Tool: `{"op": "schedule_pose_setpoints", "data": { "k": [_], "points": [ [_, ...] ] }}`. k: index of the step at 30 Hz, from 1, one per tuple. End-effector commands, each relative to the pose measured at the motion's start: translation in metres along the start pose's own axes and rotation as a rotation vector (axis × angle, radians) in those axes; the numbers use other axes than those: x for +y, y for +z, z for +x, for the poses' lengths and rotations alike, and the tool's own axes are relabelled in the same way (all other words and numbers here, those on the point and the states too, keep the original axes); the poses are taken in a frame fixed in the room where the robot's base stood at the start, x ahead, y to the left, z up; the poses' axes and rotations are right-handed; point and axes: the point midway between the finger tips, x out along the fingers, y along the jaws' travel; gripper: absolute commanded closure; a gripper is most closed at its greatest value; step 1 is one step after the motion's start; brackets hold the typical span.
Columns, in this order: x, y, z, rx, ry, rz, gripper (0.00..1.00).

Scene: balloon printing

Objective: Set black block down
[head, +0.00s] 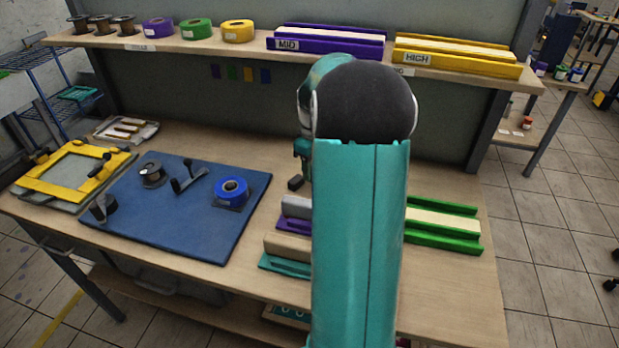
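A small dark block-like shape (295,183), which may be the black block, shows at the lower end of my gripper (302,173), just left of my arm. It is too small to tell whether it is held, or is part of the gripper itself. My teal arm hides most of the gripper and the bench right of it. The gripper is over the back middle of the wooden workbench (215,262), behind a grey block in a purple tray (297,208). I cannot tell its height above the bench.
A blue mat (130,210) holds a blue tape roll (231,190), a spool and dark tools. A yellow frame (75,172) is at the left. A teal tray (284,264) and a green tray (443,235) flank my arm. A shelf (150,42) with rolls and trays runs behind.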

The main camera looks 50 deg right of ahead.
Motion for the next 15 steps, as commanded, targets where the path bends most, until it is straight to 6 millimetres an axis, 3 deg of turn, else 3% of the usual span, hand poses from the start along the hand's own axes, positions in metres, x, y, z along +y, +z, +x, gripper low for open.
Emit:
{"op": "schedule_pose_setpoints", "data": {
  "k": [9, 15],
  "points": [
    [0.004, -0.023, 0.026, 0.001, 0.0, 0.0, 0.81],
    [0.004, -0.023, 0.054, 0.0, -0.001, 0.0, 0.81]
  ]
}}
